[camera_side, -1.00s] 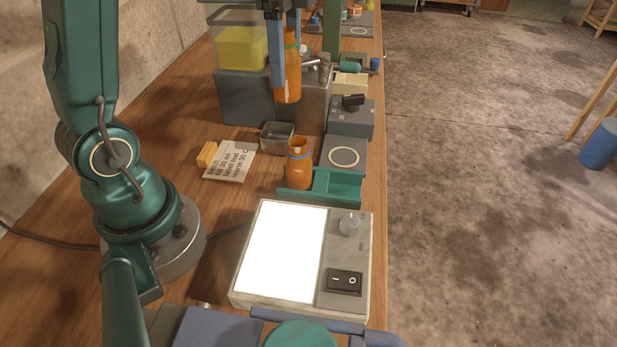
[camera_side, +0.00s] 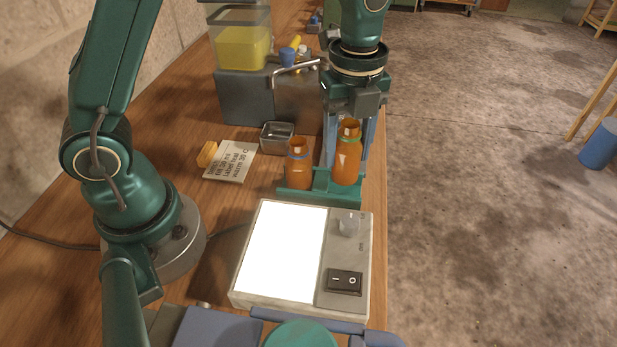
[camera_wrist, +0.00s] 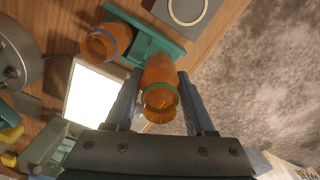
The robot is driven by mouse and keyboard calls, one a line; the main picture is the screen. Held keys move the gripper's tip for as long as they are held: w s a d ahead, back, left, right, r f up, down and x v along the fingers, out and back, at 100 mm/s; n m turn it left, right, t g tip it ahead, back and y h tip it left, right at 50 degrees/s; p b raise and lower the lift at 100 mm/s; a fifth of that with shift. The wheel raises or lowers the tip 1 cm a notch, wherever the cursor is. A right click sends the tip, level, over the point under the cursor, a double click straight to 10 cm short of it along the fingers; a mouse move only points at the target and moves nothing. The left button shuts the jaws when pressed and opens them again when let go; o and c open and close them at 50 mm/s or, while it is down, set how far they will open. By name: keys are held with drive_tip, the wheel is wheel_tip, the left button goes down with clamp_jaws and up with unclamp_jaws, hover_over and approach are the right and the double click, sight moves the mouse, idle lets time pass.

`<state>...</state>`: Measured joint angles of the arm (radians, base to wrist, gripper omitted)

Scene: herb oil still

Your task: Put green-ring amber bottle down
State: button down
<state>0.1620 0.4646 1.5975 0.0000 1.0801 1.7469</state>
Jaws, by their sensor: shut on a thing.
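The green-ring amber bottle (camera_side: 347,158) is upright between the blue fingers of my gripper (camera_side: 350,140), which is shut on it. It is at the right end of the green tray (camera_side: 322,199); whether its base touches the tray floor I cannot tell. In the wrist view the same bottle (camera_wrist: 160,75) sits between the fingertips (camera_wrist: 158,92), its green ring near the neck. A second amber bottle with a blue ring (camera_side: 298,168) stands at the tray's left end. It also shows in the wrist view (camera_wrist: 104,42).
A white light panel (camera_side: 285,255) with a knob and switch lies in front of the tray. A small metal bin (camera_side: 277,137) and a note card (camera_side: 230,163) are to the left. A yellow-filled tank (camera_side: 243,45) stands behind. The bench's right edge is close to the tray.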

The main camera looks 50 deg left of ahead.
sight(345, 169)
drive_tip(key=shift+f, duration=2.05)
drive_tip(key=shift+f, duration=0.15)
drive_tip(key=shift+c, duration=1.3)
unclamp_jaws()
